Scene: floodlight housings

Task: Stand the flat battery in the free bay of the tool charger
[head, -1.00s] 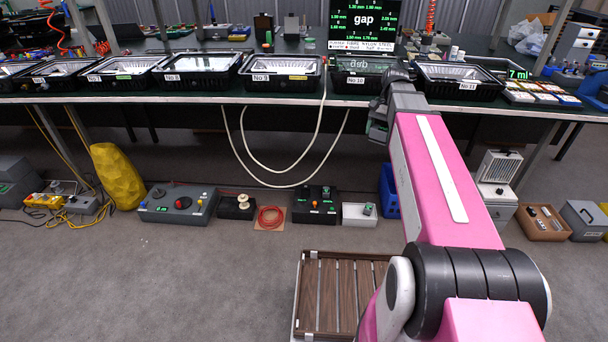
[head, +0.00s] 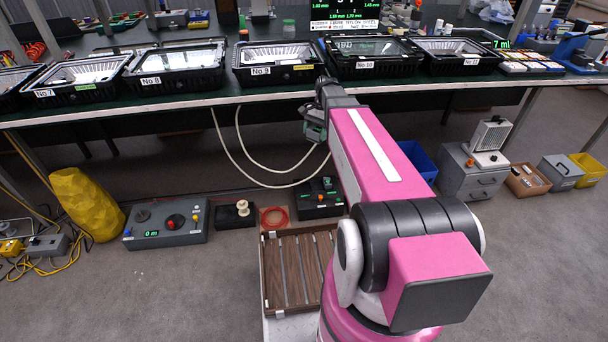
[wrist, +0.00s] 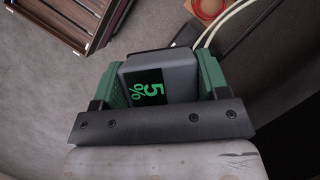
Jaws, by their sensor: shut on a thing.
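The battery's dark display reads 5% in green. It is held clear above the floor; its far end is hidden. A black unit (head: 318,197) with small green and red parts stands on the floor below my arm, partly hidden by it. I cannot tell whether it is the tool charger, nor make out a free bay.
Floodlight housings (head: 278,62) line the bench front. White cables (head: 243,160) hang below the edge. A slatted wooden tray (head: 270,300) is in front. On the floor are a grey control box (head: 165,222), a red coil (head: 274,217) and a blue crate (head: 418,160).

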